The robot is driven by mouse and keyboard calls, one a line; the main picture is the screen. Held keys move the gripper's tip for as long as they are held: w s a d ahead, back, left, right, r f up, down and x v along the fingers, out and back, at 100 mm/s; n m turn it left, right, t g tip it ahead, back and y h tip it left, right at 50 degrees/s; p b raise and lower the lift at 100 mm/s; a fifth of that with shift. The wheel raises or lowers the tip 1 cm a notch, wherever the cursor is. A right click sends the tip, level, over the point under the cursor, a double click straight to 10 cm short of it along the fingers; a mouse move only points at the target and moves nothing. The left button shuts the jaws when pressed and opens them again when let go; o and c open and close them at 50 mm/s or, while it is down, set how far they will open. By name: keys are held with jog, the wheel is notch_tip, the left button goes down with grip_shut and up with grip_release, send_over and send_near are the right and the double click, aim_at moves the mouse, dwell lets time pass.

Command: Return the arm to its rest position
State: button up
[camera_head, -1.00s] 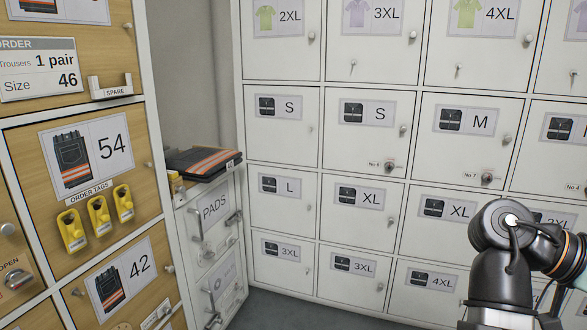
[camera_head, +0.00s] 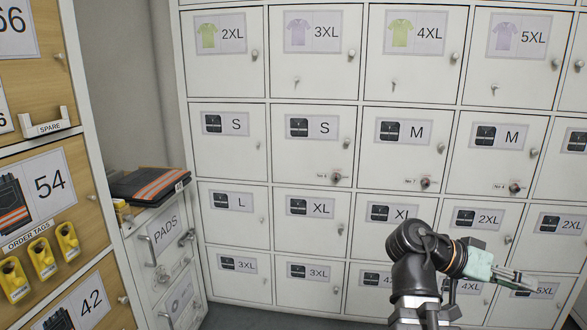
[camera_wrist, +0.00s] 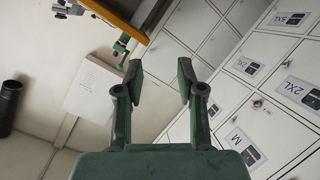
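My gripper (camera_head: 518,281) is at the lower right of the head view, at the end of my folded black arm, in front of the white lockers. In the wrist view my gripper (camera_wrist: 160,82) shows its two green-grey fingers apart with nothing between them. It touches no locker that I can see.
White lockers (camera_head: 233,149) with size labels fill the back wall; some have keys in their locks. Wooden lockers (camera_head: 85,215) with yellow order tags (camera_head: 67,241) stand at the left. Folded trousers (camera_head: 150,185) lie on the PADS cabinet (camera_head: 170,234). A dark cylinder (camera_wrist: 10,106) shows in the wrist view.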

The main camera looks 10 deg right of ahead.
jog(key=w+a+f+n+t+y+p, duration=0.25)
jog(key=w+f+n+p, duration=0.3)
jog(key=f, duration=0.45)
jog(key=w+a+f+n+t+y+p, duration=0.1)
jog(key=w+a+f+n+p, duration=0.4)
jog(key=f, duration=0.4)
jog(key=s+a+f+n+g+y+p, duration=0.1)
jog(key=s+a+f+y+p, duration=0.2)
jog(key=f, duration=0.4)
jog(key=a+f+n+y+p, duration=0.1)
jog(key=a+f+p, duration=0.3)
jog(key=a+f, duration=0.25)
jog(key=s+a+f+g+y+p, duration=0.1)
jog(key=s+a+f+y+p, duration=0.1)
jog(key=s+a, duration=0.3)
jog(key=s+a+f+n+g+y+p, duration=0.1)
jog(key=s+a+f+p, duration=0.3)
jog(key=s, duration=0.5)
jog(key=s+a+f+n+g+y+p, duration=0.1)
jog(key=s+a+f+g+y+p, duration=0.1)
jog(key=s+a, duration=0.4)
notch_tip(320, 180, down, 2)
jog(key=shift+s+f+y+p, duration=0.25)
jog(key=shift+s+y+p, duration=0.2)
jog(key=shift+s+p, duration=0.6)
jog(key=shift+w+d, duration=0.1)
jog(key=shift+w, duration=0.05)
